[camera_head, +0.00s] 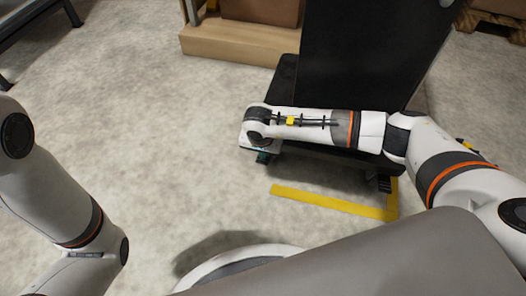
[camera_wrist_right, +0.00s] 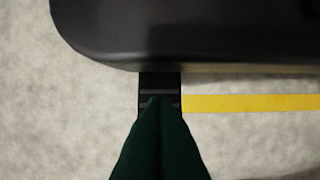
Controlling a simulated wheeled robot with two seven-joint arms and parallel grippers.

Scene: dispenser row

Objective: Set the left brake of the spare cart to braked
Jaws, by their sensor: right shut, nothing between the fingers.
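The spare cart is black, with a low deck (camera_head: 320,157) and a tall upright panel (camera_head: 365,50) in the head view. Its rounded deck edge (camera_wrist_right: 200,35) fills the top of the right wrist view. My right gripper (camera_head: 262,157) points down at the deck's near left corner, mostly hidden under my wrist. In the right wrist view its dark green fingers (camera_wrist_right: 160,100) are together and empty. Their tips meet or overlap a dark block (camera_wrist_right: 160,80) under the deck edge, likely the left brake or caster; contact and brake setting cannot be told. My left gripper is out of view.
A yellow floor line (camera_head: 330,203) forms a corner in front of the cart, and shows in the wrist view (camera_wrist_right: 250,104). A caster (camera_head: 384,184) stands at the cart's near right. A wooden platform with a box (camera_head: 260,10) is behind. The floor to the left is clear.

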